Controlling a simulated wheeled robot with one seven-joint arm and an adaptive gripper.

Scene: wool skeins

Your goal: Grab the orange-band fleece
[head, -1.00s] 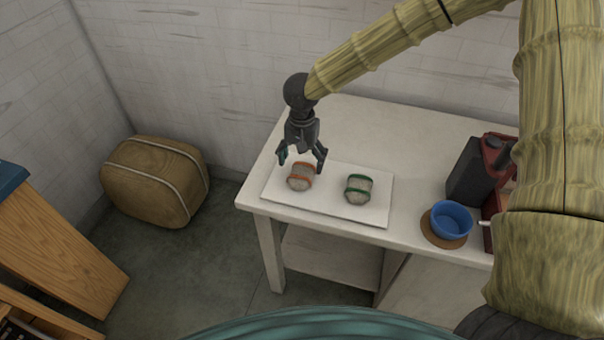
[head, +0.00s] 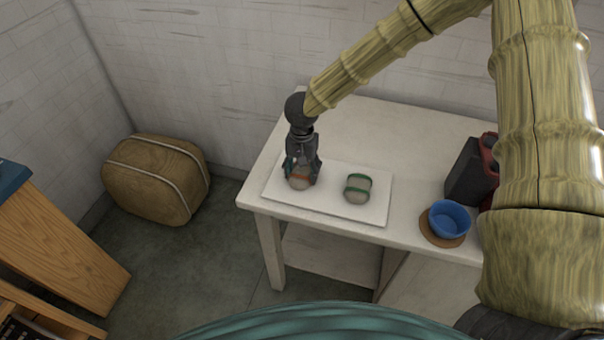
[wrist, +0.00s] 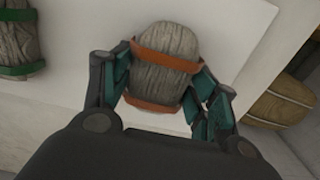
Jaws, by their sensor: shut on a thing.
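The orange-band fleece (head: 299,182) is a grey skein with two orange bands, on the left part of a white board (head: 335,209). It also shows in the wrist view (wrist: 165,66), between the fingers. My gripper (head: 301,175) is shut on it, with one finger on each side. In the head view the fingers hide part of the skein. The green-band fleece (head: 358,187) lies on the same board to the right, apart from my gripper. Part of it shows at the left edge of the wrist view (wrist: 18,38).
A blue bowl (head: 449,219) stands on a brown round mat (head: 430,234) on the white table (head: 390,130), right of the board. A dark and red object (head: 470,172) stands behind it. A tan bag (head: 155,180) rests on the floor at left. The table behind the board is clear.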

